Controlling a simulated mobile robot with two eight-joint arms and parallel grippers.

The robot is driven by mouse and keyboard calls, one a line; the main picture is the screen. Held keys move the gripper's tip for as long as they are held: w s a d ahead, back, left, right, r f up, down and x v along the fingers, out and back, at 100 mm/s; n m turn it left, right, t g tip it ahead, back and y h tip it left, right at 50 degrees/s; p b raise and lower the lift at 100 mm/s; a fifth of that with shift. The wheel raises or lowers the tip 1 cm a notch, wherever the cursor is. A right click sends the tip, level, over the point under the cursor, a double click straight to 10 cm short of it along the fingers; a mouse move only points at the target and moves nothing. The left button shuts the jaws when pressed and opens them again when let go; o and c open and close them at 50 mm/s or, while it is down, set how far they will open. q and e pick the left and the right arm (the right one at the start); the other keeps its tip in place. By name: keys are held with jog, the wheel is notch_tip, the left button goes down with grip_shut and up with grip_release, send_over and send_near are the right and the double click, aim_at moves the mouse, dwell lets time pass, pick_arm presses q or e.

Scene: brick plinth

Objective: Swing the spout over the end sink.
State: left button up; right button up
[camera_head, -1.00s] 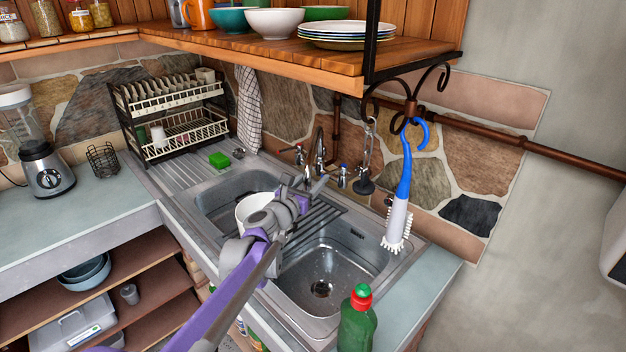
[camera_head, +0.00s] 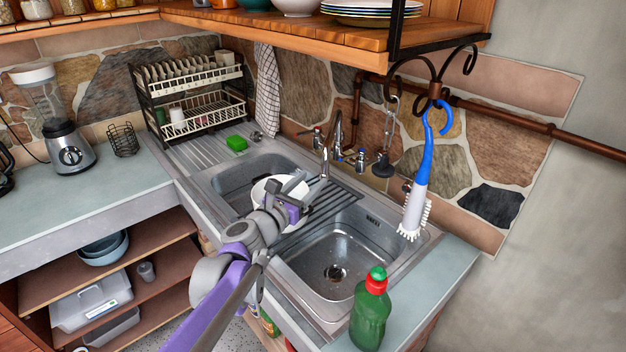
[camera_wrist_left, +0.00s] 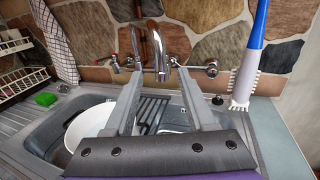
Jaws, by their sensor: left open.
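The metal spout (camera_head: 338,132) arches up from the tap behind the sinks, its tip near the ridged strip between the two basins. In the left wrist view the spout (camera_wrist_left: 157,45) stands ahead, between and beyond the fingers. The end sink (camera_head: 338,262) is the right basin, empty, with a dark drain. The other sink (camera_head: 228,180) is the left basin. My left gripper (camera_head: 296,186) is open and empty, above the white bowl's right side and short of the spout; its fingers (camera_wrist_left: 158,92) are spread apart. My right gripper is not in view.
A white bowl (camera_head: 268,190) is in the left basin. A blue-and-white brush (camera_head: 418,190) hangs right of the tap, and a dark plunger-like tool (camera_head: 383,160) hangs nearer it. A green bottle (camera_head: 370,315) stands at the front right. A shelf (camera_head: 300,32) overhangs the back.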

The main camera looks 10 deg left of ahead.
pick_arm(q)
jog(key=shift+c, duration=0.3)
jog(key=shift+a, duration=0.1)
jog(key=shift+c, duration=1.3)
jog(key=shift+a+f+m+b, duration=0.2)
jog(key=shift+a+m+b, duration=0.15)
jog(key=shift+m, duration=0.35)
jog(key=shift+c, duration=1.2)
jog(key=a+m, duration=0.1)
jog(key=m, duration=0.1)
jog(key=a+m+b, duration=0.1)
jog(key=a+m+h+b, duration=0.1)
jog(key=m, duration=0.1)
jog(key=shift+s+a+f+m+g, duration=0.1)
jog(key=shift+s+f+m+g, duration=0.05)
jog(key=shift+f+m+g, duration=0.15)
grip_shut()
jog(key=s+a+m+g+h+b, duration=0.2)
jog(key=s+a+m+h+b, duration=0.3)
jog(key=m, duration=0.9)
jog(key=w+d+y+p, duration=0.1)
jog(key=w+d+y, duration=0.1)
jog(key=w+d, duration=0.6)
jog(key=shift+w+d+r+p, duration=0.3)
jog(key=shift+w+r, duration=0.15)
jog(key=shift+w, duration=0.5)
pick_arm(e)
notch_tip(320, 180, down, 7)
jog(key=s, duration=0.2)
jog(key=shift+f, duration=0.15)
